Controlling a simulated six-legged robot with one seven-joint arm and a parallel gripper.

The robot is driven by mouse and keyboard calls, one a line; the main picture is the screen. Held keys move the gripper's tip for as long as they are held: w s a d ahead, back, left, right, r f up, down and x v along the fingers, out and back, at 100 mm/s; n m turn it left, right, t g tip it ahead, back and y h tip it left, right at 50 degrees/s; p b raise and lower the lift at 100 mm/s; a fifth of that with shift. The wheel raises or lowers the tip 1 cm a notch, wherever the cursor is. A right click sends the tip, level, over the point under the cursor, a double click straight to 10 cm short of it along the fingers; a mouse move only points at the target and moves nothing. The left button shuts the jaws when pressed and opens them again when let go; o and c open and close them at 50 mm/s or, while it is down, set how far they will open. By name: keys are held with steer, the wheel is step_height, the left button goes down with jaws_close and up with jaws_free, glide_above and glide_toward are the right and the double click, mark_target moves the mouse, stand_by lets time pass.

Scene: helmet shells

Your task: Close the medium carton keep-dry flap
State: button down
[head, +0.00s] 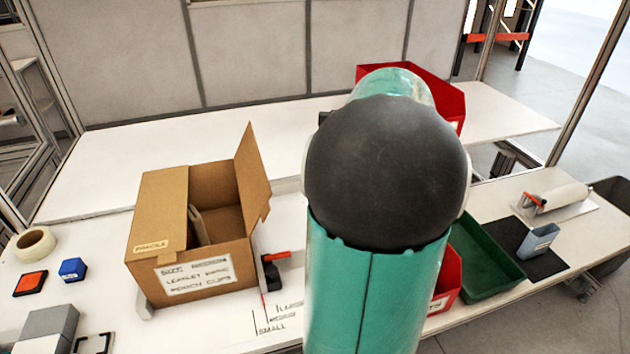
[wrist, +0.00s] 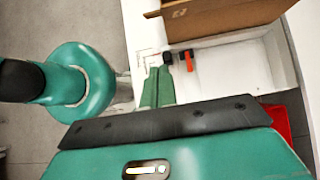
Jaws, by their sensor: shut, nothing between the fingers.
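The medium carton (head: 215,279) is a brown box on the white bench, left of my arm in the head view, with a handwritten size label on its front. Its left flap (head: 155,208), marked fragile, lies folded over the left part of the opening. Its right flap (head: 251,178) stands up, leaning slightly outward, and the right part of the opening is uncovered. In the wrist view part of the carton (wrist: 225,17) shows at the top, with a small mark on it. My gripper (wrist: 158,72) is shut and empty, apart from the carton; my arm hides it in the head view.
A black and orange tool (head: 272,270) stands close to the carton's right side. Red bins (head: 440,95) and a green tray (head: 482,262) lie right of my arm. A tape roll (head: 34,243), blue block (head: 72,268) and grey blocks (head: 48,325) are at left.

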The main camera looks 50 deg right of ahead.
steer(key=w+a+f, duration=0.3)
steer(key=w+a, duration=0.1)
steer(key=a, duration=0.2)
steer(key=shift+w+a, duration=0.3)
steer(key=shift+a, duration=0.1)
steer(key=shift+w+a+r, duration=0.15)
steer(key=shift+a+r, duration=0.05)
